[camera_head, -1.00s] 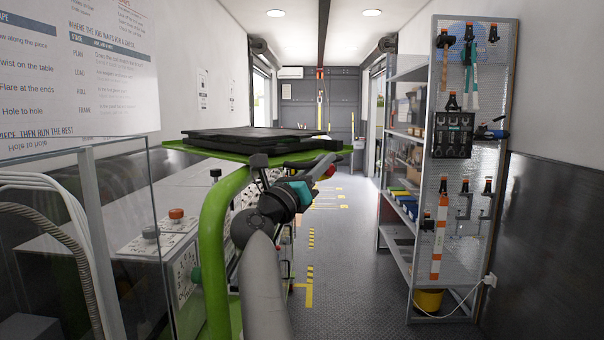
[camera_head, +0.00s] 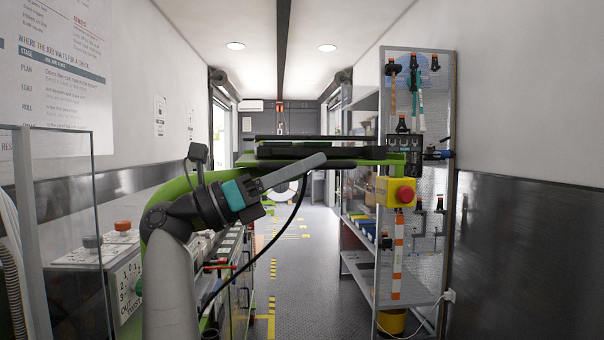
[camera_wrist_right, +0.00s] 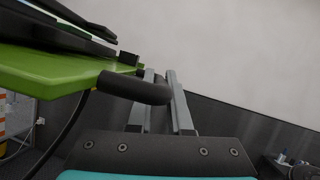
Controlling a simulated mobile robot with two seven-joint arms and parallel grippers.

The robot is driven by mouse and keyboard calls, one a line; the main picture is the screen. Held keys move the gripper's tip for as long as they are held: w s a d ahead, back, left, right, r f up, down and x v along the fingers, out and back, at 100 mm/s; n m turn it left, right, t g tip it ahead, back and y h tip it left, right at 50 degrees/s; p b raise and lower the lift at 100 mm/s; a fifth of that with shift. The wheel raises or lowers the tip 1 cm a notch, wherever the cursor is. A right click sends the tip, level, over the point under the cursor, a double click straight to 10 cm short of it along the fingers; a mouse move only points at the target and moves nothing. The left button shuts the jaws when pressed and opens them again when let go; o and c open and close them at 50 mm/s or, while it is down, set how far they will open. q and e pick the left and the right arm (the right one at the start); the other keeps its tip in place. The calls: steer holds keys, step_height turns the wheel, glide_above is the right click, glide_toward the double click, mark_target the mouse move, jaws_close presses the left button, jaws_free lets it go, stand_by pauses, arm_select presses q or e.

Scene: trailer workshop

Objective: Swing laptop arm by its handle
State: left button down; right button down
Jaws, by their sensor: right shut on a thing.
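The laptop arm is a green tubular arm (camera_head: 160,206) carrying a green tray (camera_head: 246,159) with a flat dark laptop (camera_head: 300,150) on it. The tray now spans the middle of the head view, across the aisle. A black handle (camera_wrist_right: 135,87) juts from the tray's edge in the right wrist view. My right gripper (camera_head: 316,160) reaches up to the tray's near side; its grey fingers (camera_wrist_right: 162,78) are shut on the handle, whose end lies between them. In the head view the fingers hide part of the handle. My left gripper is not in view.
A yellow box with a red button (camera_head: 403,194) hangs at the tray's right end, close in the picture to the tool rack (camera_head: 435,240). A black cable (camera_head: 285,230) droops below the tray. A control bench (camera_head: 85,250) and clear panel stand left. Aisle floor (camera_head: 305,280) is clear.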

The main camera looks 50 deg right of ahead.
steer(key=shift+s+a+m+g+y, duration=0.3)
steer(key=shift+s+a+m+g, duration=0.1)
steer(key=shift+s+a+g, duration=0.1)
steer(key=c, duration=0.8)
jaws_free()
steer(key=shift+c, duration=0.2)
steer(key=b+v, duration=0.2)
steer(key=v, duration=1.3)
steer(key=shift+w+a, duration=0.1)
